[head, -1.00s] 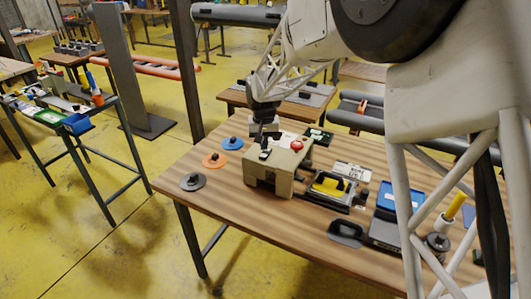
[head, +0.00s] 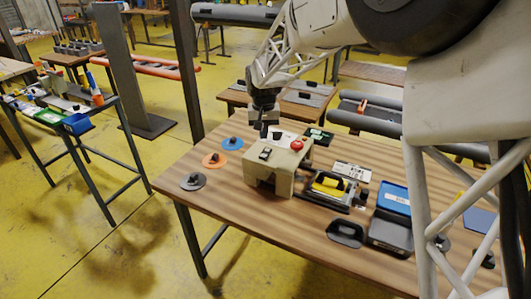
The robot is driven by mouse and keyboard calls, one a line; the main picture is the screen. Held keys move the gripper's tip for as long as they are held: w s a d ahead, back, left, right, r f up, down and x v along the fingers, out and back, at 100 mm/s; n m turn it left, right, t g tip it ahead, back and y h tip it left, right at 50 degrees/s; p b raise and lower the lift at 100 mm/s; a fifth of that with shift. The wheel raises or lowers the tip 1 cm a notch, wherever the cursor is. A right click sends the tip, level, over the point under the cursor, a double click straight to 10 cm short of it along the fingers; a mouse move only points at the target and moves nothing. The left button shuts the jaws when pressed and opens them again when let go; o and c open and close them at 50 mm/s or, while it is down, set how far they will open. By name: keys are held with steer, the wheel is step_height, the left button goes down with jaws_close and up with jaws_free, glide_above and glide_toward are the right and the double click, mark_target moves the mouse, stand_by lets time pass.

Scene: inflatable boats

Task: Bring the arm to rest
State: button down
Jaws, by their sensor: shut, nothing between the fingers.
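My gripper (head: 264,129) points down above the back left part of a beige control box (head: 287,172) on the wooden table. It is shut and looks empty, apart from the box's top as far as this view shows. The box carries a red button (head: 297,145) and a small dark switch (head: 265,153). My white lattice arm reaches in from the top right and covers part of the table's right side.
Grey (head: 193,181), orange (head: 215,160) and blue (head: 232,143) discs lie left of the box. A yellow-and-black device (head: 332,187), a black handled piece (head: 345,233) and a blue-lidded box (head: 394,198) stand to the right. The table's front left is bare.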

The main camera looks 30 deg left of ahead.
steer(key=shift+d, duration=0.1)
stand_by(0.3)
steer(key=s+d+r+m, duration=0.1)
steer(key=s+d+r, duration=0.25)
steer(key=d, duration=0.75)
steer(key=s+d+r+m+t, duration=0.15)
steer(key=d+r, duration=0.35)
steer(key=d, duration=0.7)
steer(key=s+d+r+m, duration=0.1)
steer(key=s+d+r, duration=0.3)
steer(key=d, duration=0.7)
steer(key=s+d+f+m+t, duration=0.1)
steer(key=s+d+f+m, duration=0.1)
steer(key=s+d, duration=1.9)
steer(key=shift+s+f+m, duration=0.25)
steer(key=shift+s+m, duration=0.1)
steer(key=shift+s, duration=1.4)
steer(key=shift+d, duration=0.1)
